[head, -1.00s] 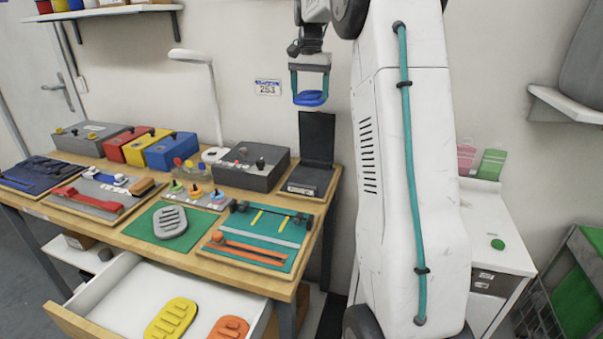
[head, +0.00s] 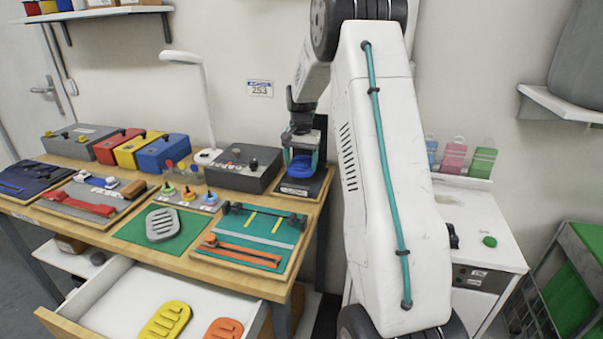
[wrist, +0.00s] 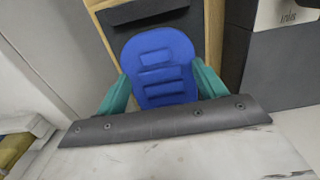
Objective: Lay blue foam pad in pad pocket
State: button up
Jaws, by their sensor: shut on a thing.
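My gripper (head: 301,160) is shut on the blue foam pad (head: 300,166), with a teal finger on each side of it. The pad is at the back right of the workbench, low over a dark holder (head: 298,189) with an upright black back panel. This looks like the pad pocket, though my gripper hides much of it. In the wrist view a dark part on a wooden base (wrist: 140,10) shows beyond the pad. I cannot tell if the pad touches the holder.
A grey control box (head: 243,168) stands just left of the holder. A teal tool board (head: 250,236) and a grey pad (head: 162,225) on a green mat lie in front. The open drawer (head: 105,302) holds yellow and orange pads. A white cabinet (head: 480,220) stands right.

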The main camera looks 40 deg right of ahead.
aim_at(301, 165)
jog(key=shift+f, duration=2.1)
jog(key=shift+f, duration=0.1)
jog(key=o, duration=1)
jog(key=shift+c, duration=0.2)
